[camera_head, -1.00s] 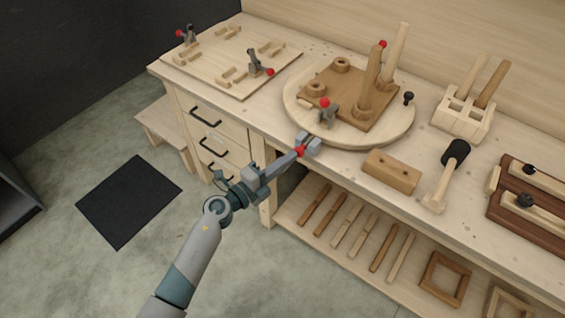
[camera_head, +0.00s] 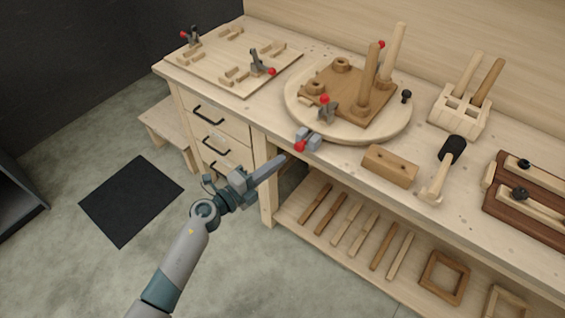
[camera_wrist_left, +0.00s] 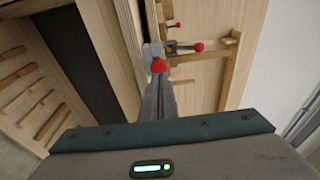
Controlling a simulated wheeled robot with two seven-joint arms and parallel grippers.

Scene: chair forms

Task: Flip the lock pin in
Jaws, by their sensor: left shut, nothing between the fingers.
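The lock pin is a small grey block fitting with a red ball knob (camera_head: 300,146), at the front edge of the bench beside the round turntable (camera_head: 396,128). Its knob points toward the front. My left gripper (camera_head: 284,157) is shut and empty, its tips just short of the knob at the lower left, with a small gap. In the left wrist view the knob (camera_wrist_left: 158,66) shows just beyond the finger tips (camera_wrist_left: 157,84) and the grey block is partly visible behind it. How far the pin sits in cannot be told. My right gripper is not in view.
A brown wooden plate (camera_head: 345,97) with posts and a red-knobbed clamp (camera_head: 325,108) sits on the turntable. A wooden block (camera_head: 390,166) and a mallet (camera_head: 447,165) lie to the right. A board with clamps (camera_head: 228,72) is at the left. The floor in front is open.

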